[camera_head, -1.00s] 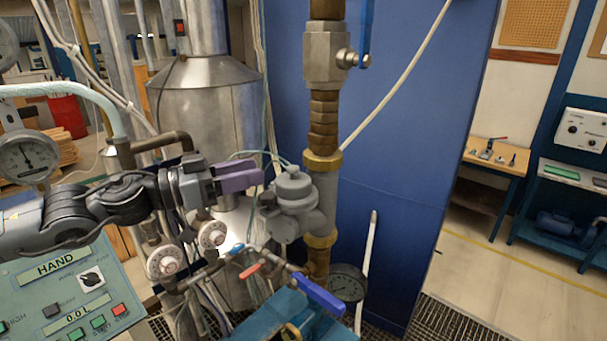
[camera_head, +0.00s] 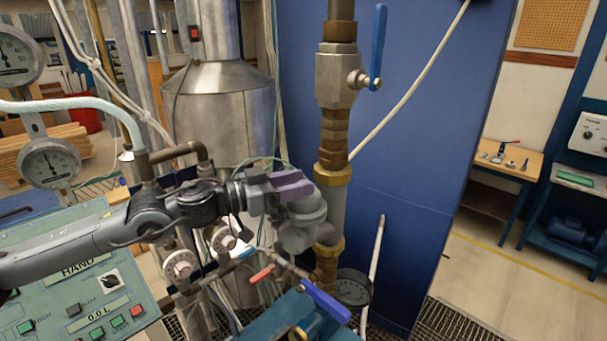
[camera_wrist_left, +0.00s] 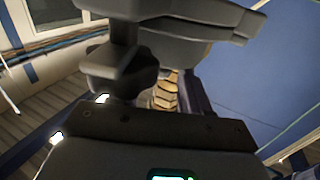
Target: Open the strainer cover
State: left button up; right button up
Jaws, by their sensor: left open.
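The strainer (camera_head: 312,232) is a grey fitting on the brown and brass vertical pipe in the head view. Its rounded grey cover (camera_head: 308,206) faces up and toward the left. My left gripper (camera_head: 294,186) comes in from the left with its purple finger over the top of the cover. The gripper is open, and the finger overlaps the cover in the picture; I cannot tell whether they touch. In the left wrist view, large dark grey shapes fill the near part and brass pipe fittings (camera_wrist_left: 166,92) show behind them. My right gripper is not seen.
A blue-handled valve (camera_head: 340,80) sits above the strainer. Below are a blue lever (camera_head: 325,300), a red lever (camera_head: 262,273) and a dark gauge (camera_head: 353,288). A green control panel (camera_head: 75,290) stands at lower left. A blue wall panel (camera_head: 430,130) lies behind.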

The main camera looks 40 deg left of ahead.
pick_arm(q)
jog(key=shift+p+x, duration=0.35)
jog(key=shift+x, duration=0.55)
grip_shut()
